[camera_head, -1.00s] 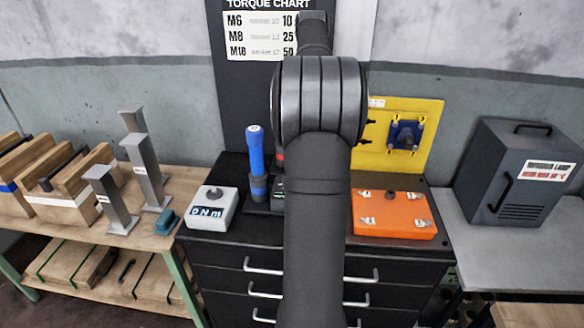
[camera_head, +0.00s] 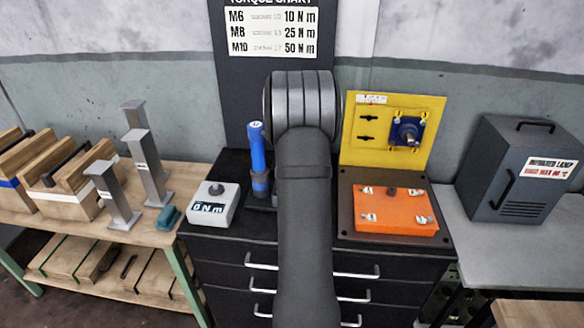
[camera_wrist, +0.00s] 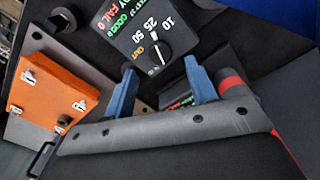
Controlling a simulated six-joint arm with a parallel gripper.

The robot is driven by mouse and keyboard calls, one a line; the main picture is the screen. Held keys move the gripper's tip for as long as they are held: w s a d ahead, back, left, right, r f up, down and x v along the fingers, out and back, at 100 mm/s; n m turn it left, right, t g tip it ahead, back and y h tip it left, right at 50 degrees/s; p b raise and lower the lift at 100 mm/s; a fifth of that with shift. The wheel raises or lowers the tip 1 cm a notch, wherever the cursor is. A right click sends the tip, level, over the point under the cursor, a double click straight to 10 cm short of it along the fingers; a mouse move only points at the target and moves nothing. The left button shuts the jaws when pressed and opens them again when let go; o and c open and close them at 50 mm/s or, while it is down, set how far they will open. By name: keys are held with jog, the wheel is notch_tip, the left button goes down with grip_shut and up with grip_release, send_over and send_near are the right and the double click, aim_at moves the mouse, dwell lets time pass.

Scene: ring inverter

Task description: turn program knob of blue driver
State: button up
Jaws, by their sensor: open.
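The blue driver (camera_head: 257,150) stands upright on the black cabinet, left of my arm in the head view. In the wrist view a black program panel (camera_wrist: 118,25) carries the marks 10, 25, 50 and OUT around a round knob (camera_wrist: 154,55) with a white pointer line. My gripper (camera_wrist: 160,67) is open, its two blue fingers apart, with the knob seen between and just beyond the fingertips. I cannot tell whether they touch it. A large blue surface at the top right may be the driver. In the head view my arm hides the gripper and the panel.
A second lettered panel (camera_wrist: 180,103) and a red-banded dark shape (camera_wrist: 230,82) lie near the right finger. An orange plate (camera_head: 394,211), a yellow board (camera_head: 360,150) and a grey torque meter (camera_head: 213,205) stand nearby. A dark lamp box (camera_head: 520,170) is at right.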

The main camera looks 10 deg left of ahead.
jog(key=shift+f, duration=2.25)
jog(key=shift+c, duration=0.2)
jog(key=c, duration=0.9)
